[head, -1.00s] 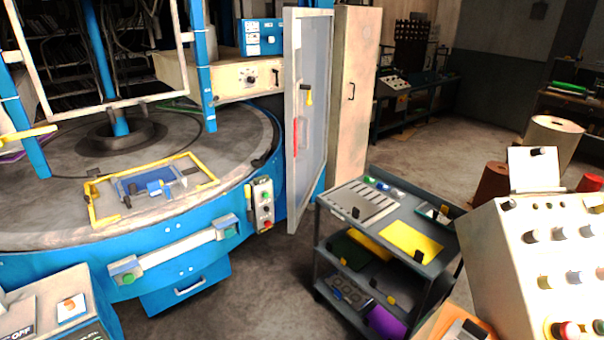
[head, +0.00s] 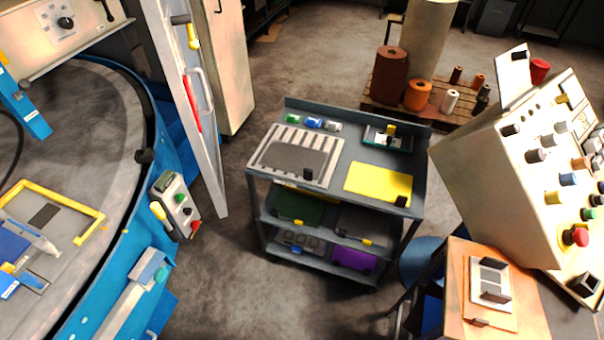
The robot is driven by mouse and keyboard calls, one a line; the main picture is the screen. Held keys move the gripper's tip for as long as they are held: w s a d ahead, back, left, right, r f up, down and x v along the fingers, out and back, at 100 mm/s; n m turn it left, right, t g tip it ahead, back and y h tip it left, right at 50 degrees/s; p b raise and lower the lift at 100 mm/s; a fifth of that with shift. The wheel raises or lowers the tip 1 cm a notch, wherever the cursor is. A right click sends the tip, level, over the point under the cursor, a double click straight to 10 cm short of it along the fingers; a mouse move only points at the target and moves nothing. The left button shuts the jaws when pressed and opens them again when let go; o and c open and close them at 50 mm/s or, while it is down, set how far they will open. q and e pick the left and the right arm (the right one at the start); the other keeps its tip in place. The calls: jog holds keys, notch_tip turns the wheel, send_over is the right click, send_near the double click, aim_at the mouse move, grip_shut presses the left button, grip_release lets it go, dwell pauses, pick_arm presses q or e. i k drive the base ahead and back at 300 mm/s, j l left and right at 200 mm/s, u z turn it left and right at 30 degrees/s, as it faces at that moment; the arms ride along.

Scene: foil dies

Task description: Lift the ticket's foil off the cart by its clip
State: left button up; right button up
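The grey cart (head: 345,190) stands mid-floor with three levels. On its top lie a yellow sheet (head: 378,183) with a black clip (head: 401,201) at its front right corner, and a slotted light grey plate (head: 270,143) with a dark grey area on it. The middle shelf holds a green sheet (head: 297,207) and a grey sheet (head: 362,222), with small yellow clips at their front edges. The bottom shelf holds a purple sheet (head: 353,259) and a dark piece with ring shapes (head: 300,242). I cannot tell which is the ticket's foil; no readable ticket shows. Neither gripper is in view.
The round blue-edged machine table (head: 95,110) and its open door (head: 185,110) stand left. The sloped control console (head: 520,170) and a wooden stand (head: 455,290) are close right. Rolls (head: 388,75) stand on a pallet behind the cart. Grey floor is clear left of the cart.

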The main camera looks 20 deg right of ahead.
aim_at(308, 164)
jog(key=i+j+z, duration=0.15)
jog(key=i+z, duration=0.25)
jog(key=i+j+z, duration=0.55)
jog(key=z, duration=0.2)
